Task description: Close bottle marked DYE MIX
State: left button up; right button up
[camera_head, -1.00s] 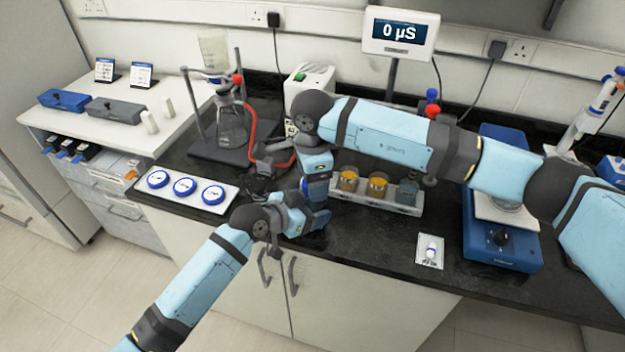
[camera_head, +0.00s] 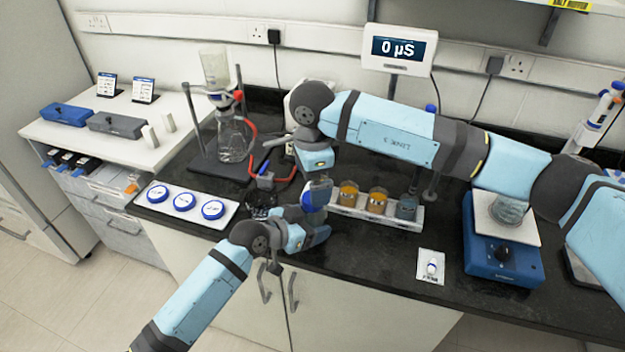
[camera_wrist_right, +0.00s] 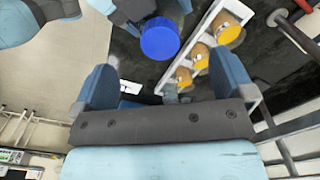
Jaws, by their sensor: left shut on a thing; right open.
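A bright blue round cap (camera_wrist_right: 160,38) shows in the right wrist view. It is held at my left gripper (camera_head: 314,212), which is shut on it; in the head view blue (camera_head: 317,193) shows there too. What is under the cap is hidden. My right gripper (camera_wrist_right: 165,85) is open, its two blue fingers apart with nothing clearly between them. In the head view it hangs just above the cap. Amber bottles (camera_head: 377,200) and a grey-blue one (camera_head: 406,207) stand in a white rack (camera_head: 418,220) to the right. I cannot read a DYE MIX label.
A white plate with three blue-rimmed discs (camera_head: 184,201) lies at left. A flask stand with red tubing (camera_head: 232,140) is behind. A blue balance (camera_head: 503,255) bearing a glass beaker (camera_head: 508,209) is at right. A small white packet (camera_head: 431,266) lies near the front edge.

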notch_tip(320, 180, up, 11)
jog(key=shift+r, duration=0.15)
pick_arm(q)
jog(key=o, duration=1.8)
jog(key=shift+c, duration=0.2)
jog(key=v, duration=1.3)
jog(key=shift+s+a+b, duration=0.25)
jog(key=shift+s+b, duration=0.05)
jog(key=shift+b, duration=0.1)
pick_arm(e)
jog(key=shift+f, duration=0.4)
pick_arm(q)
jog(key=shift+r, duration=0.1)
